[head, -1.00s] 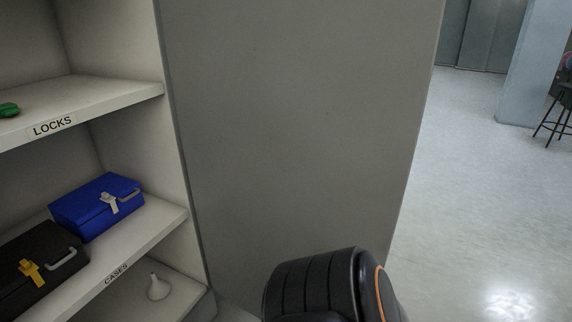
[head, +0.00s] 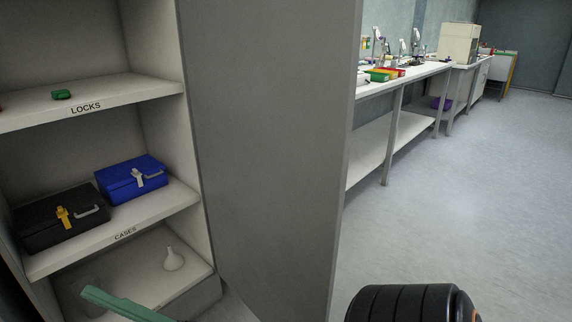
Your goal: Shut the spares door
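The spares door is most likely the large plain grey panel (head: 265,150). It stands open, swung out from the right side of the cabinet (head: 196,160). Its free edge is to the right, and no handle shows on the face I see. A black rounded part of my arm shows low at the right, to the right of the door's lower edge in the picture. Whether it touches the door cannot be told. Neither gripper is in view.
Shelves hold a blue case (head: 131,180), a black case (head: 60,218), a green lock (head: 62,94) and a white funnel (head: 173,258). A teal bar (head: 125,305) shows low at the left. A workbench (head: 400,80) stands behind the door. Open floor (head: 470,200) lies to the right.

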